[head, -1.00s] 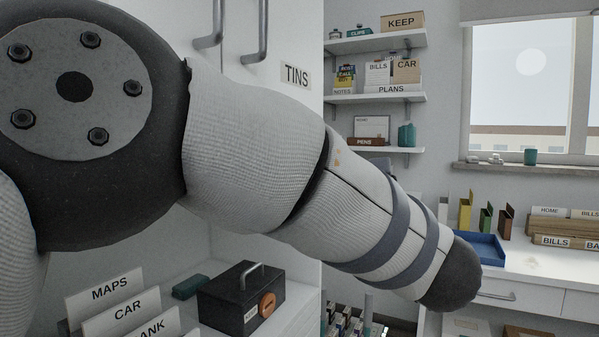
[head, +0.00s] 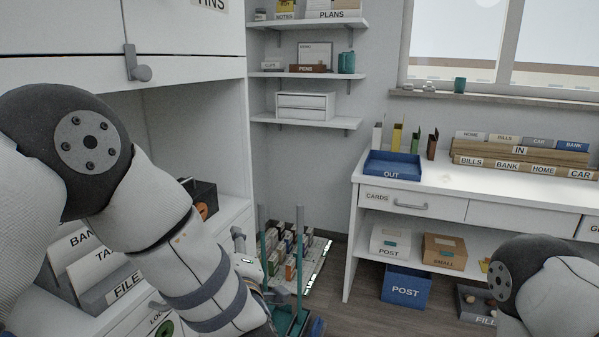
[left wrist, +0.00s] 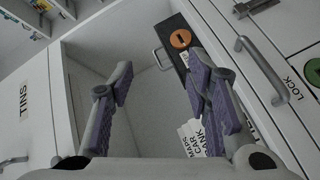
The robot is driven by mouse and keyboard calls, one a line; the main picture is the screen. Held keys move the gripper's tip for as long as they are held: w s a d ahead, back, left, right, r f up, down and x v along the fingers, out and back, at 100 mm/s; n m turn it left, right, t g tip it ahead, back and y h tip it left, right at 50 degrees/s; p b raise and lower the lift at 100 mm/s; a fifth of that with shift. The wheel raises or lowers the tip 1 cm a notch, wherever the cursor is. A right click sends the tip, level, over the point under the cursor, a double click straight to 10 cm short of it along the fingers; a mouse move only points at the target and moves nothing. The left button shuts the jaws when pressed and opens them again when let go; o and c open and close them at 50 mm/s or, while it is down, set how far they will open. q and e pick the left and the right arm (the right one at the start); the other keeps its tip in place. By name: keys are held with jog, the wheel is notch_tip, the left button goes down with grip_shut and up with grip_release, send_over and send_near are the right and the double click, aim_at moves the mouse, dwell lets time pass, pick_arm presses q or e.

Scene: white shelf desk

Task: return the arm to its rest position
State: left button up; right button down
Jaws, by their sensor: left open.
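My left arm (head: 190,255) comes in from the left in the head view and reaches down past the open cabinet. Its far end is at the bottom of the picture, and the gripper there is mostly hidden. In the left wrist view my left gripper (left wrist: 163,85) is open, with purple-grey pads on both fingers and nothing between them. The open cabinet shelf is behind the fingers. My right arm (head: 550,285) shows only in part at the lower right of the head view; its gripper is out of view.
A dark box (head: 205,190) with an orange disc stands in the cabinet beside labelled files (head: 105,290). A teal-posted rack (head: 263,240) stands near the arm's end. At the right, a white desk (head: 460,200) holds a blue OUT tray (head: 392,174). Floor shows between cabinet and desk.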

pick_arm(q)
jog(key=s+a+f+m+g+h, duration=0.25)
jog(key=s+f+m+g, duration=0.3)
jog(key=s+f, duration=0.65)
jog(key=s+a+f+m+g+h, duration=0.2)
jog(key=s+a+f+m+g, duration=0.3)
jog(key=s+f, duration=0.65)
jog(key=s+f+m+g, duration=0.2)
jog(key=s+g, duration=0.1)
jog(key=s, duration=0.7)
jog(key=s+a+f+m+g, duration=0.1)
jog(key=s+f+m+g, duration=0.1)
jog(key=s, duration=0.9)
jog(key=shift+s+a+f+m+g, duration=0.15)
jog(key=shift+s+f+m+g, duration=0.2)
jog(key=shift+m+g, duration=0.4)
jog(key=shift+w+h, duration=0.1)
jog(key=shift+h, duration=0.15)
